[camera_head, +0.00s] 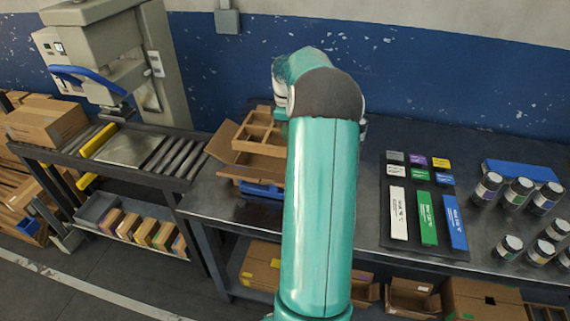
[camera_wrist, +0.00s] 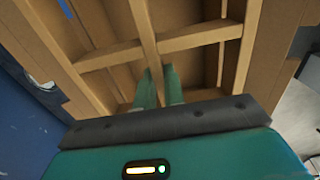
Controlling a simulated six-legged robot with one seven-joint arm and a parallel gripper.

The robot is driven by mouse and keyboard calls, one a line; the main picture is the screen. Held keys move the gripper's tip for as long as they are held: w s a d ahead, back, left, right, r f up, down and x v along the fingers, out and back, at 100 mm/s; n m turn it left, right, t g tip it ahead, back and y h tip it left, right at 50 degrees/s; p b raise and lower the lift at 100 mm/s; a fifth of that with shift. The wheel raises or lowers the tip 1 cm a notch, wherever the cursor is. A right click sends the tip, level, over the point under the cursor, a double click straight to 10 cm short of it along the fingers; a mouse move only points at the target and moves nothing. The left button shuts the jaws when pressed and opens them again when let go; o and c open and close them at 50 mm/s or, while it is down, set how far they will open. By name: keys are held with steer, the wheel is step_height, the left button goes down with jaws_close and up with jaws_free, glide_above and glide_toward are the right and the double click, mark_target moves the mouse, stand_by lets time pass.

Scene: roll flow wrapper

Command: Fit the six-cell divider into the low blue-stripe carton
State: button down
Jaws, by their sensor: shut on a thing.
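The cardboard six-cell divider (camera_head: 262,129) shows at the low carton on the bench, partly hidden behind my arm. The carton (camera_head: 226,150) is brown with its flaps spread open; a blue part (camera_head: 262,190) shows at its front. In the wrist view the divider (camera_wrist: 200,38) fills the upper middle, its walls crossing into cells. My gripper (camera_wrist: 159,76) is shut on a divider wall, with its two green fingers on either side of it. Carton walls (camera_wrist: 268,50) surround the divider in that view. I cannot tell how deep the divider sits. In the head view my gripper is hidden behind my arm.
A roller conveyor (camera_head: 178,158) and a press-like machine (camera_head: 115,60) stand at the left. On the bench's right are label strips on a dark mat (camera_head: 385,230), a blue block (camera_head: 522,171) and several jars (camera_head: 517,192). Cartons lie on the lower shelf.

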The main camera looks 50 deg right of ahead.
step_height(320, 180, down, 14)
steer(key=shift+a+r, duration=0.15)
steer(key=shift+r, duration=0.05)
steer(key=shift+f, duration=0.35)
steer(key=c, duration=1.5)
jaws_free()
step_height(320, 180, up, 13)
steer(key=shift+f, duration=0.1)
